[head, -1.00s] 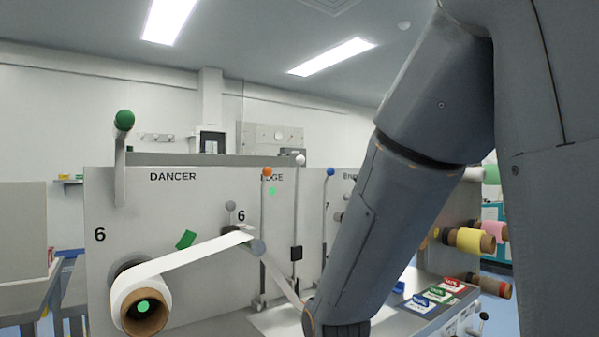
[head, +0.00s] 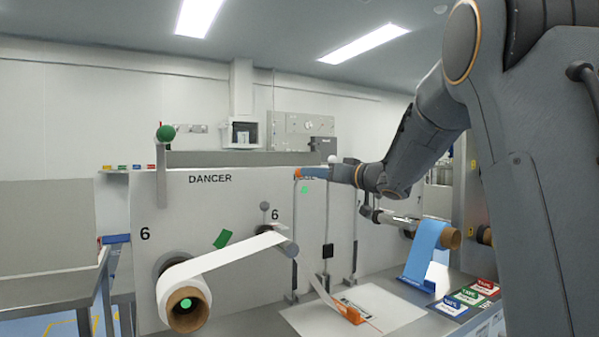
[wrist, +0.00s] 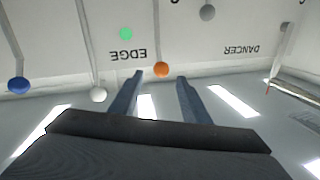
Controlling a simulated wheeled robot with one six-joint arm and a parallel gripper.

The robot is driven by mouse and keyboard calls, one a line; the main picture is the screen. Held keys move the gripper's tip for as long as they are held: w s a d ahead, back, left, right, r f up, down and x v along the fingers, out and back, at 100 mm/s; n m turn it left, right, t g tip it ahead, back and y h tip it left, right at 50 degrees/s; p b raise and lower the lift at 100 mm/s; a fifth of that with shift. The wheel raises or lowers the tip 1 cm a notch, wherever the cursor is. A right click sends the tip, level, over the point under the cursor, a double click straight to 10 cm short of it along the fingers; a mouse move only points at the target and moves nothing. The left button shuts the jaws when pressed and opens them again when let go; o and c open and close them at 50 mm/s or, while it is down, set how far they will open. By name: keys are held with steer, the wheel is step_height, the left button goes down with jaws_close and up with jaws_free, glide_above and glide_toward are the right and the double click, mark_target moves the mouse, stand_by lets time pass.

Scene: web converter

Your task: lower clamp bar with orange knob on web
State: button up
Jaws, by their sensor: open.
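In the wrist view the orange knob (wrist: 161,69) appears between and slightly beyond my fingertips. My gripper (head: 312,173) is open, its fingers reaching left to the knob; I cannot tell whether they touch it. The wrist view shows both fingers apart (wrist: 160,77). The white web (head: 225,256) runs from the roll (head: 187,300) up to a small roller (head: 288,248), with a strip slanting down to the table beyond it.
A white knob (head: 332,159) on another rod stands close right of the orange one. The blue knob (wrist: 19,86) shows in the wrist view but is hidden by my arm in the head view. A green-knobbed lever (head: 166,134) stands left. A blue roll (head: 428,248) hangs right.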

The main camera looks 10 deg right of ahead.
steer(key=p+x, duration=0.1)
steer(key=x, duration=0.6)
steer(key=shift+w+a, duration=0.25)
jaws_close()
